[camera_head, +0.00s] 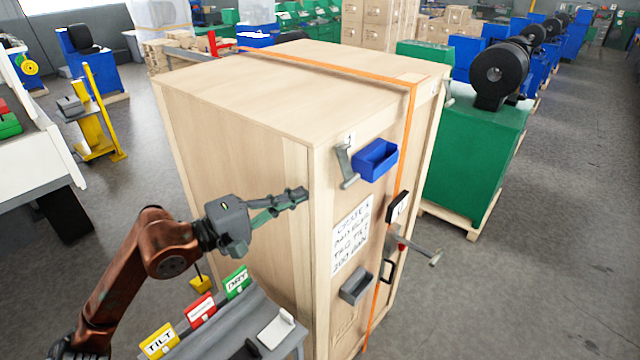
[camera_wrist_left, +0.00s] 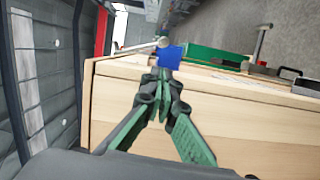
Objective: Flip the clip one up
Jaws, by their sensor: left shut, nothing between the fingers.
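A tall wooden crate (camera_head: 240,150) stands in the middle of the head view. A grey clip-like lever (camera_head: 346,165) sits at the upper left of its front face, beside a blue bin (camera_head: 376,160). A second grey lever (camera_head: 447,92) is at the top right corner. I cannot tell which one is the clip. My left gripper (camera_head: 304,194) is shut and empty, just left of the crate's front left edge, below the first lever's height. In the wrist view the gripper (camera_wrist_left: 158,82) points toward the blue bin (camera_wrist_left: 169,57). My right gripper is not in view.
An orange strap (camera_head: 412,130) runs over the crate. A lever with a rod (camera_head: 418,250), a grey bin (camera_head: 356,286) and a black handle (camera_head: 388,271) stick out from its front. A grey stand with a DRY card (camera_head: 237,283) and a TILT card (camera_head: 159,342) is below my arm.

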